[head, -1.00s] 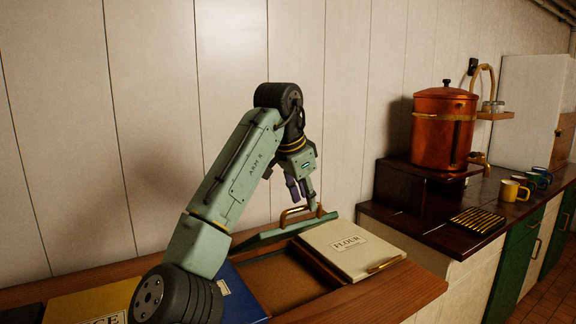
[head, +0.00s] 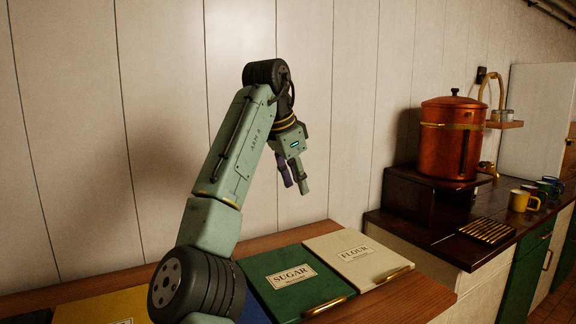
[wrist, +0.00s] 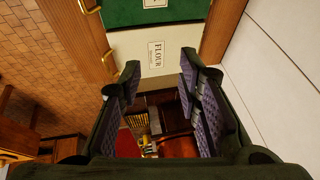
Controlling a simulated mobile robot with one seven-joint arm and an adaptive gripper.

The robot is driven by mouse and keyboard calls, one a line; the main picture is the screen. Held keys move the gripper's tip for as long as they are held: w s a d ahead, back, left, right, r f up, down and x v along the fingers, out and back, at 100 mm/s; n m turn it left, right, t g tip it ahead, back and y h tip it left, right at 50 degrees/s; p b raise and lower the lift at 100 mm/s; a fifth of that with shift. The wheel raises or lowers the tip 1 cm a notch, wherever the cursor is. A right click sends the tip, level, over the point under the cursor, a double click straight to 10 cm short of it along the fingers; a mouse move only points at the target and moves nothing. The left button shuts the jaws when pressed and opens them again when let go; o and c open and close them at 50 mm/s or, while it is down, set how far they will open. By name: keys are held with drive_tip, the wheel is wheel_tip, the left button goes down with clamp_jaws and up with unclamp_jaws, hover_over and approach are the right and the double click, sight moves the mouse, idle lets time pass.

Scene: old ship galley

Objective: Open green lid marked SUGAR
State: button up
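The green lid marked SUGAR (head: 268,265) lies flat and shut on the wooden counter in the head view. Its brass handle (head: 325,306) is at the near edge. In the wrist view part of the green lid (wrist: 120,13) shows at the top. My gripper (head: 297,188) is raised well above the lids, near the wall, and is clear of the handle. In the wrist view my gripper (wrist: 158,80) has its fingers spread apart with nothing between them.
The cream FLOUR lid (head: 375,246) lies shut on the right of the green one. A yellow lid (head: 100,306) is on the left, and a blue one is mostly behind my arm. A copper urn (head: 448,150) and mugs (head: 520,201) stand on the dark counter at right.

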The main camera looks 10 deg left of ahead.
drive_tip(key=shift+w+a+r, duration=0.1)
drive_tip(key=shift+a+r, duration=0.4)
drive_tip(key=shift+r, duration=0.3)
drive_tip(key=shift+w+a+r, duration=0.1)
drive_tip(key=shift+a+r, duration=0.35)
drive_tip(key=shift+r, duration=0.35)
drive_tip(key=shift+s, duration=0.1)
